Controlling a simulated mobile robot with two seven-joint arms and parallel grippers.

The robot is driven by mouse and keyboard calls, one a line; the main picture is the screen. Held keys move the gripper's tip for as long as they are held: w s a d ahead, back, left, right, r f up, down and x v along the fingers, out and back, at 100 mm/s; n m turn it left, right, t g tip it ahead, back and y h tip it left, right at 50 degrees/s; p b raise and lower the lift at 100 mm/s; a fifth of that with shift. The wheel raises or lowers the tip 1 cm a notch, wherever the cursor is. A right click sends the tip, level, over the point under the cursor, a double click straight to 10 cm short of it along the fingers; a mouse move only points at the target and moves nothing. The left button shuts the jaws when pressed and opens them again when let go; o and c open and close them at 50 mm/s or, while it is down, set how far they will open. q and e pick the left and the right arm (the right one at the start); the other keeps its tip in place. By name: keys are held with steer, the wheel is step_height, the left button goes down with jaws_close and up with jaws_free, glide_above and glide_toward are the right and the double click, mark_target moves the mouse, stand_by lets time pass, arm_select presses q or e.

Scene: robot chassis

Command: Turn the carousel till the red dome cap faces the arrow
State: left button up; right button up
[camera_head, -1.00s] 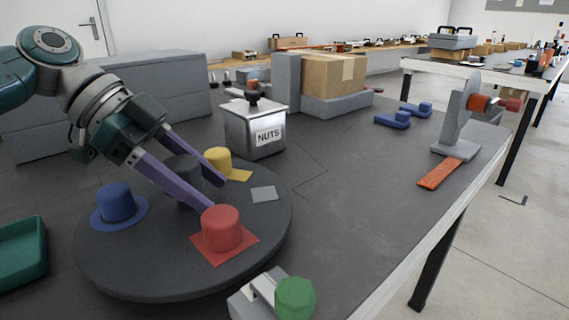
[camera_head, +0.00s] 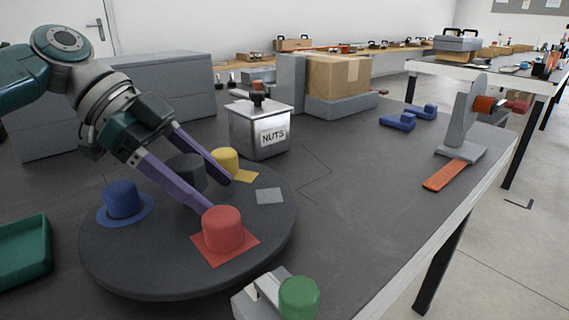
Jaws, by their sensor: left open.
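The carousel (camera_head: 150,268) is a dark round disc at the front left of the table. The red dome cap (camera_head: 222,230) sits on a red square pad near its front right edge. A blue cap (camera_head: 123,199) is on the left and a yellow cap (camera_head: 226,160) at the back. A dark post (camera_head: 187,172) stands in the middle. My left gripper (camera_head: 219,196) is open low over the disc, its purple fingers to either side of the post. One fingertip is close against the red cap; contact is unclear. I cannot make out the arrow. My right gripper is not in view.
A metal NUTS box (camera_head: 262,128) stands just behind the carousel. A green-topped grey fixture (camera_head: 298,298) is close to its front right. A green tray (camera_head: 24,252) lies at left. A grey stand (camera_head: 462,125) and orange strip (camera_head: 446,174) are at right. The table's middle is clear.

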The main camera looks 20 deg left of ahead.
mark_target(178, 161)
arm_select(q)
steer(key=p+v, duration=0.1)
steer(key=v, duration=0.9)
stand_by(0.3)
